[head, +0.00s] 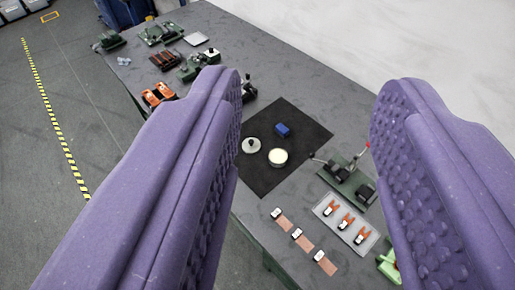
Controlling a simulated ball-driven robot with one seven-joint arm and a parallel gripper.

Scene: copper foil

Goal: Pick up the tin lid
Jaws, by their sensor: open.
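The tin lid (251,146), a small pale round disc with a dark knob on top, lies on a black mat (300,118) on the grey workbench. A round tin (278,157) with a cream-coloured top stands just right of it, apart from it. A small blue block (283,130) lies behind the two. My gripper (308,85) is open and empty, its two purple studded fingers wide apart in the foreground. The lid shows in the gap, close to the left finger and far beyond the fingers.
A green lever tool (346,180) stands right of the mat. A clear tray (345,221) with orange-and-white pieces and several copper strips (297,240) lie in front. More tools, including orange ones (158,94), stand at the far left. A pale wall borders the bench's right.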

